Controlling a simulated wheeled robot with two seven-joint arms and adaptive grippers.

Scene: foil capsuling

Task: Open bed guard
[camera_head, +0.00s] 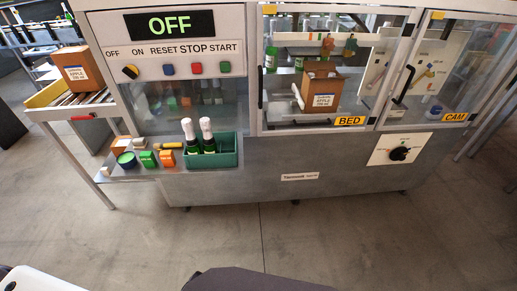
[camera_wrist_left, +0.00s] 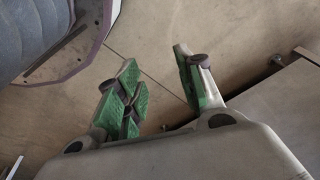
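The bed guard (camera_head: 283,118) is a clear panel in a pale frame on the front of the machine, with a yellow "BED" label (camera_head: 349,121) at its lower right. It looks closed. A dark upright handle (camera_head: 261,87) shows at its left edge. Behind it stands a brown carton (camera_head: 321,92) with a white label. My left gripper (camera_wrist_left: 160,88), with green finger pads, is open and empty above the floor in the left wrist view. It does not show in the head view, and the guard is not in the left wrist view. My right gripper is in neither view.
The CAM guard (camera_head: 425,104), with a black handle (camera_head: 404,85), adjoins on the right. A knob panel (camera_head: 399,149) is below. A display (camera_head: 169,24) reads OFF. A green crate (camera_head: 227,152) with two bottles juts out at left. The floor (camera_head: 290,231) in front is clear.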

